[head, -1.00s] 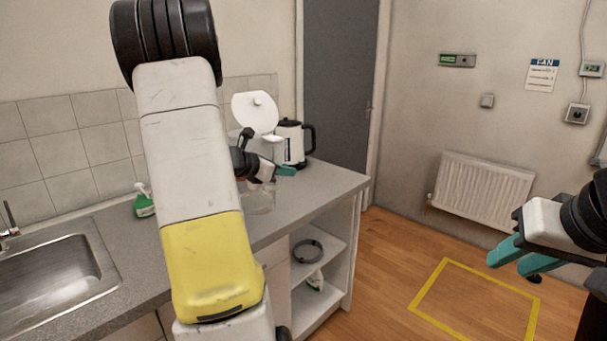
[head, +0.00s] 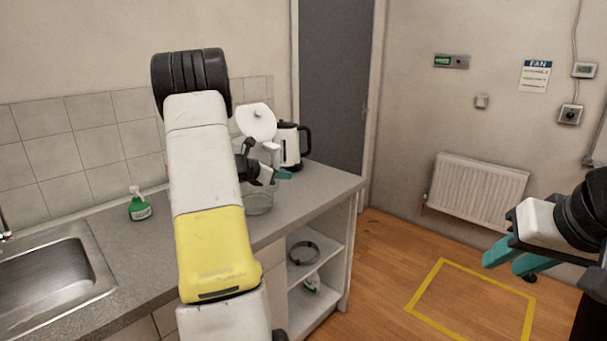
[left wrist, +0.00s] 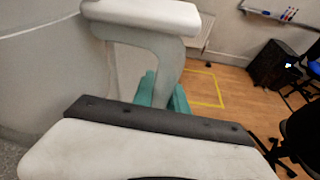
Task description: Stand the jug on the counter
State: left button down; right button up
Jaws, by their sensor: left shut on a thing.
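The jug (head: 258,203) is clear, with a white round lid (head: 256,122) and a pale handle (head: 275,153). It is upright over the counter (head: 318,184), in front of the kettle; I cannot tell whether its base touches. My left gripper (head: 281,174) is shut on the handle. In the left wrist view the handle (left wrist: 166,75) runs down between the teal fingers (left wrist: 163,92), with the jug's wall (left wrist: 45,70) to the left. My forearm hides part of the counter. My right gripper (head: 516,262) is open and empty, over the floor at the right.
A white and black kettle (head: 289,147) stands right behind the jug. A green spray bottle (head: 139,206) and a sink (head: 50,275) are to the left. Open shelves (head: 318,275) lie under the counter's right end. The counter's right end is clear.

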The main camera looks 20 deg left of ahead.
pick_arm(q)
jog(key=shift+r, duration=0.1)
jog(key=c, duration=1.7)
grip_release()
jog(key=shift+f, duration=0.2)
jog(key=o, duration=0.4)
jog(key=shift+r, duration=0.1)
